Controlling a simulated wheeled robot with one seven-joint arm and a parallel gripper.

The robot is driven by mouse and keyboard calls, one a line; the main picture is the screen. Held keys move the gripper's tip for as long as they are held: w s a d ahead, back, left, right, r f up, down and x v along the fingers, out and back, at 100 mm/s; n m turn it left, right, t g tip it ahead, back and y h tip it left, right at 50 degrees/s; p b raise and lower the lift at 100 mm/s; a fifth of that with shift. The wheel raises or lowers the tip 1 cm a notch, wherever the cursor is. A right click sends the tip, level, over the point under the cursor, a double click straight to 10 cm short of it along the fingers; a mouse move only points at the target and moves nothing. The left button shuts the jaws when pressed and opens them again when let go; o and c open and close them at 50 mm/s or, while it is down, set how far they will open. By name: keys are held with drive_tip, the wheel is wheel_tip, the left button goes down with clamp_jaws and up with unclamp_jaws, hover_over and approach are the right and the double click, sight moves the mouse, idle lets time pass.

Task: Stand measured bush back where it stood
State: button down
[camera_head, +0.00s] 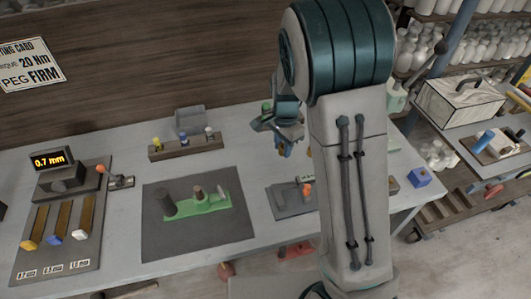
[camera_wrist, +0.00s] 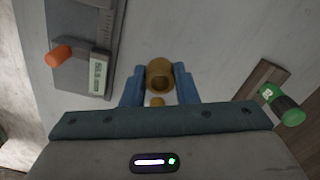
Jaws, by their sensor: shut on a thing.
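A brass-coloured bush (camera_wrist: 160,68) with a round bore sits between the two blue fingers of my gripper (camera_wrist: 159,78) in the wrist view. The fingers are shut on its sides. A smaller brass-coloured bit (camera_wrist: 157,101) shows just behind it, partly hidden by the gripper body. In the head view my gripper (camera_head: 284,150) is above the back right part of the grey bench; the bush cannot be made out clearly there. A green-topped plug (camera_wrist: 292,111) is by a wooden block (camera_wrist: 262,82) right of my gripper in the wrist view.
A grey caliper-like gauge (camera_wrist: 85,40) with an orange knob lies left of my gripper. A dark mat (camera_head: 160,245) bears a green plate (camera_head: 205,232) with posts. A wooden rack (camera_head: 187,147) stands behind it. A 0.7 mm display (camera_head: 50,160) stands at left; a blue cube (camera_head: 420,178) lies right.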

drive_tip(key=p, duration=0.1)
hover_over(266, 162)
wheel_tip(266, 162, down, 3)
drive_tip(key=shift+f, duration=0.15)
drive_tip(key=shift+f+p, duration=0.45)
drive_tip(key=shift+f, duration=1.55)
drive_tip(key=shift+f, duration=0.2)
drive_tip(key=c, duration=1.1)
unclamp_jaws()
drive_tip(key=shift+c, duration=0.2)
drive_tip(key=shift+r, duration=0.15)
